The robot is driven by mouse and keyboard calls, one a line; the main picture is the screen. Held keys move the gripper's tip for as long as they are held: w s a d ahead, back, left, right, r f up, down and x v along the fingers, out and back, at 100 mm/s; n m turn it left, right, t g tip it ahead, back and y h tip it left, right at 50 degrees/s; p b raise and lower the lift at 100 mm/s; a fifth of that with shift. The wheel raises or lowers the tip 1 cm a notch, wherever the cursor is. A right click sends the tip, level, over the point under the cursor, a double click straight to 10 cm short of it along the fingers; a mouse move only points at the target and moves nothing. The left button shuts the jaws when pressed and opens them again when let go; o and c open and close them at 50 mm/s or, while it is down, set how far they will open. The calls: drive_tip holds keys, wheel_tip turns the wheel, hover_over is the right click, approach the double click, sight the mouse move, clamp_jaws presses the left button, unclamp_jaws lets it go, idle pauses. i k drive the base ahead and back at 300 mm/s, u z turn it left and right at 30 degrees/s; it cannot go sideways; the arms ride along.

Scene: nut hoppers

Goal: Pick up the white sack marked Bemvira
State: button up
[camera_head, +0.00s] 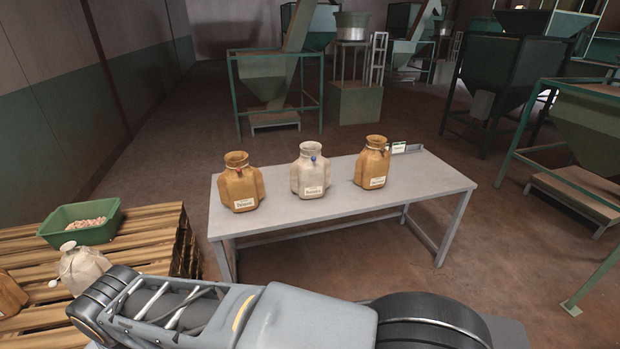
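A white sack (310,172) stands upright in the middle of the grey table (415,180), between two tan sacks. It has a tied neck, a blue tag or seal and a pale label at its front; the lettering is too small to read surely. Another white sack (82,268) with a round white tag sits on the wooden pallet at the lower left, partly hidden by my arm; no label shows on it. My arm crosses the bottom of the view, in front of the table. My gripper is not in view.
Tan sacks stand left (240,183) and right (373,162) on the table, both labelled. A small sign (399,147) stands at the table's back edge. A green bin (84,224) of nuts sits on the pallet (150,222).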

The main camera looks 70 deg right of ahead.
sight(309, 180)
drive_tip(key=z, duration=0.6)
drive_tip(key=i, duration=0.8)
drive_tip(key=z, duration=1.3)
drive_tip(key=i, duration=0.35)
drive_tip(key=z, duration=0.3)
